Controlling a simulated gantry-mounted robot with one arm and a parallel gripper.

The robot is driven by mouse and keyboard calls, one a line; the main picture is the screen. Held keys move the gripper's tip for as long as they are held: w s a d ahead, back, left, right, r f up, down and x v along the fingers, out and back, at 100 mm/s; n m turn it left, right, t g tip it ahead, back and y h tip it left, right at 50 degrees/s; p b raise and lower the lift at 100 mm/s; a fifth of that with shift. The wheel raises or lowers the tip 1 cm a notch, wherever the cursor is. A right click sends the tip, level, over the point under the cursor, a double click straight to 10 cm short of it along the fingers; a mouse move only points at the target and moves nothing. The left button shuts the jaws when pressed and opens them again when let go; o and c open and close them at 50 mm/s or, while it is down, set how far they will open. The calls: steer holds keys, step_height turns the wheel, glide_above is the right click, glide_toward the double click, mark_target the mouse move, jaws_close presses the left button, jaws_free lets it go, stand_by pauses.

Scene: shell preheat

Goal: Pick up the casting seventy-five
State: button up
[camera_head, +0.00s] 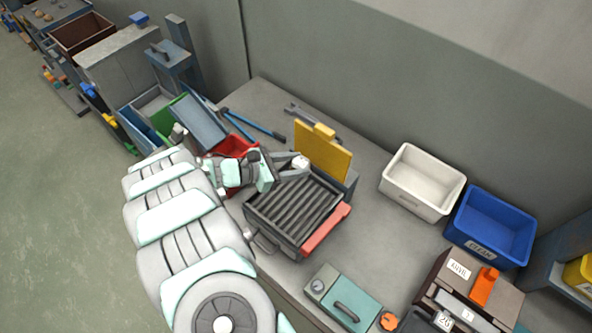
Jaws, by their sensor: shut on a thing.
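My gripper (287,168) is over the back left corner of a grey ridged tray-like unit (296,211). It is shut on a small white-grey piece (300,162), which shows at the fingertips in front of a yellow upright panel (323,152). The piece is too small here to read any number on it, and the fingers partly hide it. I cannot tell whether it touches the unit below.
A red bin (232,147) stands just behind my wrist. A white bin (422,182) and a blue bin (492,226) stand at right. A teal box with a handle (343,298) is in front.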

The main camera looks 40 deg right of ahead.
mark_target(296, 164)
step_height(296, 164, up, 13)
steer(key=p, duration=0.8)
